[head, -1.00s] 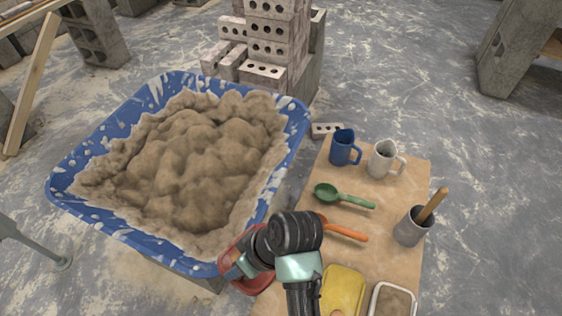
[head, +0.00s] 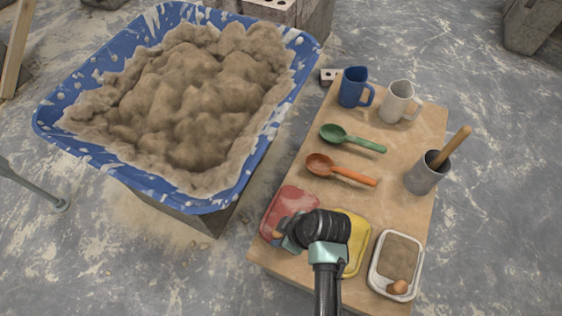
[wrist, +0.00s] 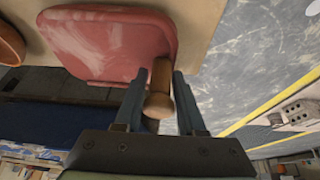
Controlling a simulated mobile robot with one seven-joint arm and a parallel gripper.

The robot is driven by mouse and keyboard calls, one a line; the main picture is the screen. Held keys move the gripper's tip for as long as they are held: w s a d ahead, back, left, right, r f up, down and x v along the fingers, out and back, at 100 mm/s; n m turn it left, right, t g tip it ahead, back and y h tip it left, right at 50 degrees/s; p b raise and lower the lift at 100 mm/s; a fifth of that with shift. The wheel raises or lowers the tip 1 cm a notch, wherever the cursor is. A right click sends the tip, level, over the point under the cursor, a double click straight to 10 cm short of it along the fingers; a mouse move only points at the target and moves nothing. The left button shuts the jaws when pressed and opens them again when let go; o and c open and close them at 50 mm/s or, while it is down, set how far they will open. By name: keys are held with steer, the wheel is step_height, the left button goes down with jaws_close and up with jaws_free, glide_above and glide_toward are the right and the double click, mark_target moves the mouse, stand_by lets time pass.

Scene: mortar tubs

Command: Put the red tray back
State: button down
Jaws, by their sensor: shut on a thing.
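The red tray (head: 291,207) is at the near left corner of the wooden board (head: 300,262), left of the yellow tray. My gripper (head: 281,232) is shut on its wooden knob handle at the near edge. In the wrist view, the two dark fingers (wrist: 159,84) stand on either side of the wooden knob (wrist: 159,98), and the red tray (wrist: 110,42) spreads out beyond them, level and apparently empty. I cannot tell whether the tray touches the board. My wrist hides part of the yellow tray (head: 357,245).
A white tray (head: 401,250) of mortar lies right of the yellow one. Behind are an orange scoop (head: 340,170), green scoop (head: 352,138), blue mug (head: 354,87), white mug (head: 398,100) and grey cup (head: 424,175). A blue tub (head: 125,165) of mortar stands close on the left.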

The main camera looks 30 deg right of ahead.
step_height(320, 180, down, 2)
steer(key=shift+f+b, duration=0.2)
steer(key=shift+b, duration=0.15)
steer(key=shift+r, duration=0.1)
steer(key=shift+c, duration=2.4)
jaws_free()
